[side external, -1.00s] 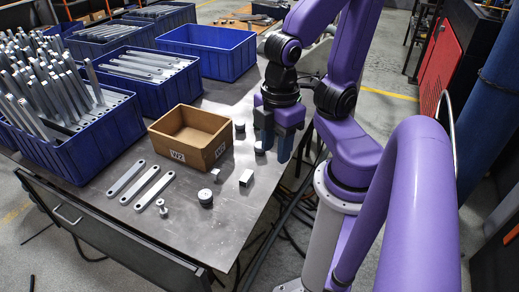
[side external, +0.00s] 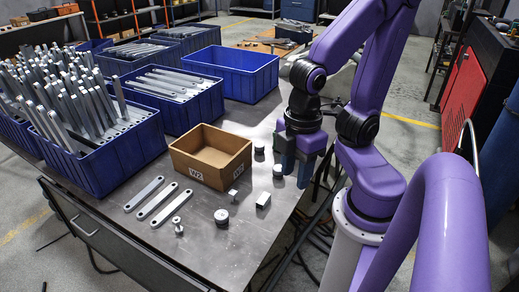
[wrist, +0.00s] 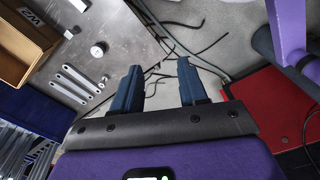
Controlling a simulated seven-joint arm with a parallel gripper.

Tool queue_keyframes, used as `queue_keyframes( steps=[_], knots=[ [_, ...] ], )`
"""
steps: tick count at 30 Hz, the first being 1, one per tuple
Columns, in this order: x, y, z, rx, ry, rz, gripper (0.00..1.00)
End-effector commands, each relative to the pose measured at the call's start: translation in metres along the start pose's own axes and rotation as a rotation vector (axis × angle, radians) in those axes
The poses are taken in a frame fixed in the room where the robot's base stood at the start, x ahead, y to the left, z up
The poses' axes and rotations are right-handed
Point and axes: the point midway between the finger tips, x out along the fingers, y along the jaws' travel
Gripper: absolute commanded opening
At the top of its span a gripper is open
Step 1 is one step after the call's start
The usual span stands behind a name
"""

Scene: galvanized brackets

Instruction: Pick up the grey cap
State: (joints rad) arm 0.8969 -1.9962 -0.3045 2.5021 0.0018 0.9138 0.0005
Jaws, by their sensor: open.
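Several small round caps stand on the metal table, and I cannot tell for sure which is the grey cap. One with a light grey top and dark side (side external: 221,217) stands near the front; it also shows in the wrist view (wrist: 98,50). Two darker round pieces, one nearer (side external: 278,171) and one farther (side external: 259,148), stand just left of my gripper (side external: 298,180). My gripper is open and empty, fingers pointing down by the table's right edge. In the wrist view, floor and cables show between and beyond its fingertips (wrist: 159,66).
Three flat bars (side external: 157,201), a bolt-like piece (side external: 178,226), a light block (side external: 263,200) and a small pale piece (side external: 233,195) lie nearby. Blue bins (side external: 105,168) with bars line the left and back.

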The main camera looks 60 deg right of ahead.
Motion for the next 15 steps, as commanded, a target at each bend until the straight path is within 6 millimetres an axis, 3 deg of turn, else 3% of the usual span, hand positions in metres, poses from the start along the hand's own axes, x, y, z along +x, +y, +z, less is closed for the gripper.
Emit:
queue_keyframes(
  steps=[10, 15],
  knots=[
    [0.000, 0.001, -0.001, 0.007, 0.000, 0.000, 0.56],
    [0.009, 0.014, -0.013, 0.166, 0.002, 0.004, 0.56]
  ],
)
